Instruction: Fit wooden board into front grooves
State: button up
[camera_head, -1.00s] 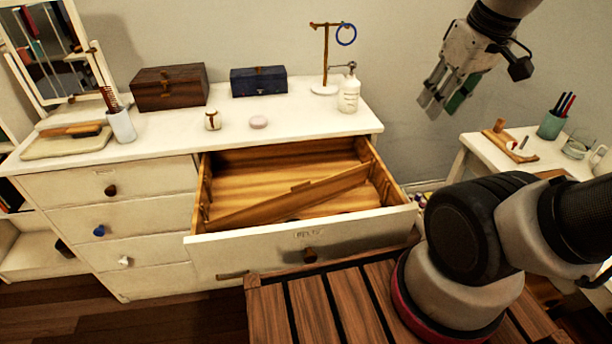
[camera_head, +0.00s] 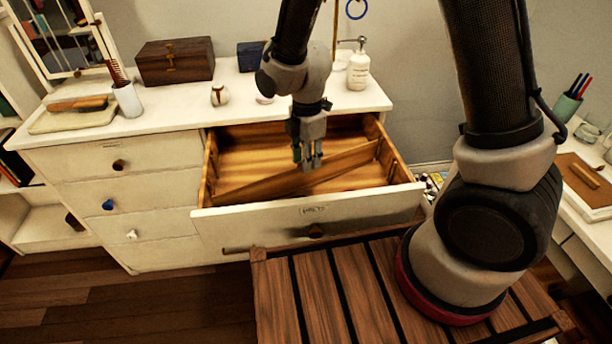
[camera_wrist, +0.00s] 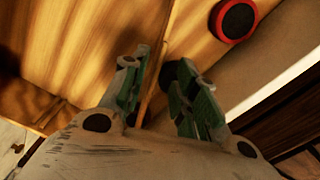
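The wooden board (camera_head: 347,160) stands on edge and runs diagonally across the open drawer (camera_head: 265,215), from the front left toward the right wall. My gripper (camera_head: 308,163) points down into the drawer over the board's middle and hides part of it. In the wrist view, my gripper (camera_wrist: 163,88) has its green-padded fingers apart, with the thin top edge of the board (camera_wrist: 160,55) running between them. A gap shows beside the board, so it does not look clamped. The front grooves cannot be made out clearly.
The drawer juts from a white dresser (camera_head: 160,190). A brown box (camera_head: 175,65), a pump bottle (camera_head: 358,68) and a small jar (camera_head: 220,95) stand on its top. A side table (camera_head: 590,230) is at the right. A slatted wooden surface (camera_head: 310,290) lies in front.

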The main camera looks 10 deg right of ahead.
send_over(306, 187)
jog(key=f, duration=0.6)
jog(key=shift+w, duration=0.2)
grip_shut()
